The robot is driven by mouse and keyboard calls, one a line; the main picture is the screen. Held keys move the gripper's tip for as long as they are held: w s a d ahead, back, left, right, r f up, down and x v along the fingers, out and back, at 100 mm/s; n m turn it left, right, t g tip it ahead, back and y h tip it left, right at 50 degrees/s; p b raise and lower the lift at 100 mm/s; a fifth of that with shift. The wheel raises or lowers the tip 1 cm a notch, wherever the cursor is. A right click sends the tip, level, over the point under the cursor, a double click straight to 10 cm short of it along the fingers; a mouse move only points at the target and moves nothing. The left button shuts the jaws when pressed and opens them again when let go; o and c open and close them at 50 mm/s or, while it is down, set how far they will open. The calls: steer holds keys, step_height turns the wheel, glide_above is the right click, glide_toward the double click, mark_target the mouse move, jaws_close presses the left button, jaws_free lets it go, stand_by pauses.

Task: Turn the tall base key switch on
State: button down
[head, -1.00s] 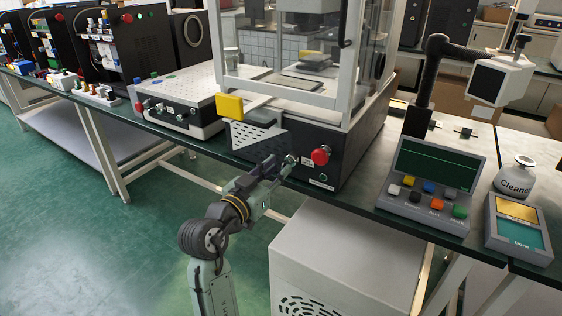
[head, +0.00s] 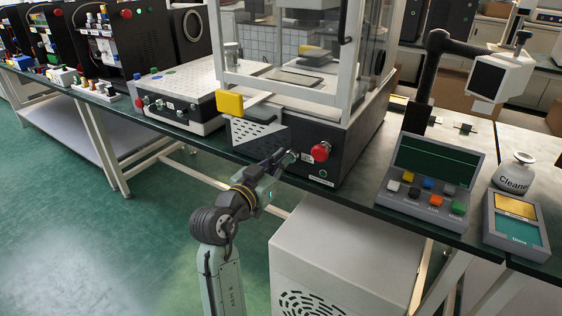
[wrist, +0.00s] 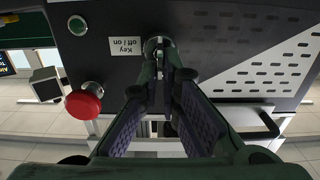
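The key switch (wrist: 154,43) is a small silvery part on the dark front panel of a machine, beside a label reading "Key off / on" (wrist: 125,43), upside down in the wrist view. My gripper (wrist: 166,72) points straight at the switch, with its fingertips at or just in front of it. The two finger pads stand apart with a narrow gap. The fingers partly hide the key, so contact and the key's turn are unclear. In the head view my gripper (head: 285,160) is at the panel, left of the red button.
A red mushroom button (head: 320,151) and a small green button (head: 322,173) sit right of the switch. A perforated plate (head: 258,138) and yellow block (head: 229,103) are to its left. A white cabinet (head: 335,262) stands below the bench. Open green floor lies left.

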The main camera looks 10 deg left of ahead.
steer(key=shift+f+m+b, duration=0.15)
steer(key=shift+m+b, duration=0.15)
steer(key=shift+b, duration=0.45)
steer(key=m+b, duration=0.3)
steer(key=b, duration=0.1)
steer(key=m+b, duration=0.3)
steer(key=b, duration=0.1)
steer(key=d+m+b, duration=0.1)
steer(key=m+b, duration=0.1)
steer(key=b, duration=0.3)
steer(key=shift+s+f+m, duration=0.2)
steer(key=shift+f+m, duration=0.1)
steer(key=shift+m, duration=0.1)
steer(key=shift+m+b, duration=1.2)
steer(key=shift+r, duration=0.1)
steer(key=c, duration=1.8)
jaws_free()
